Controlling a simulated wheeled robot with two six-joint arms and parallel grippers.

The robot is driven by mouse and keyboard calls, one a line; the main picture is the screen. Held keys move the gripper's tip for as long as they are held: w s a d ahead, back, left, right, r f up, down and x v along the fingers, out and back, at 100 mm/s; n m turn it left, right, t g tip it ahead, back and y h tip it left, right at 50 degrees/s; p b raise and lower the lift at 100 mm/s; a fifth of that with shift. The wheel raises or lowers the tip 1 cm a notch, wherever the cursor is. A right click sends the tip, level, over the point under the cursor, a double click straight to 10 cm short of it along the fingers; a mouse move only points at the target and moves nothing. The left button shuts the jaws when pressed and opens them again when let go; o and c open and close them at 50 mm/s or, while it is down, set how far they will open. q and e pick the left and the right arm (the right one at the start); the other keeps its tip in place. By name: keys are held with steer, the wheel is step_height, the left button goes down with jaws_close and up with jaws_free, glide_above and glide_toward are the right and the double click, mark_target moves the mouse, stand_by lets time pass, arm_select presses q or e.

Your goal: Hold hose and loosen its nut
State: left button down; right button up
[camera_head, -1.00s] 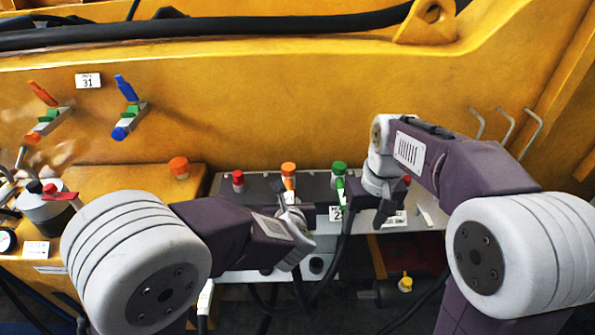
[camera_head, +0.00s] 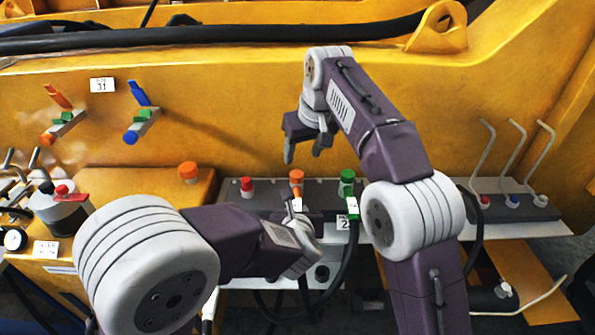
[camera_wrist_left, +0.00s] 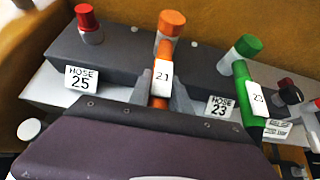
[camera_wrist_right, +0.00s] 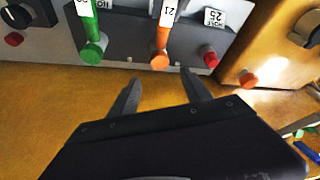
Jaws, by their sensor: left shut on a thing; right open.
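The orange hose (camera_wrist_left: 165,47), tagged 21, runs down from an orange nut (camera_wrist_left: 172,22) on the dark grey manifold. My left gripper (camera_wrist_left: 160,93) is shut on this hose just below the nut, with a finger on each side near the tag. The orange nut also shows in the head view (camera_head: 297,176). My right gripper (camera_head: 302,155) is open and empty. It hangs above and behind the orange nut, apart from it. In the right wrist view, the nut (camera_wrist_right: 160,60) lies just beyond the gap between its fingertips (camera_wrist_right: 162,88).
A green hose (camera_wrist_left: 243,85) tagged 23 with a green nut (camera_head: 347,177) stands right of the orange one. A red cap (camera_head: 247,186) sits to its left. An orange knob (camera_head: 189,173) is on the yellow block. Wire hooks (camera_head: 514,160) stick up at the right.

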mark_target(297, 173)
steer(key=x, duration=0.9)
steer(key=shift+w+f, duration=0.1)
steer(key=shift+f, duration=0.15)
jaws_close()
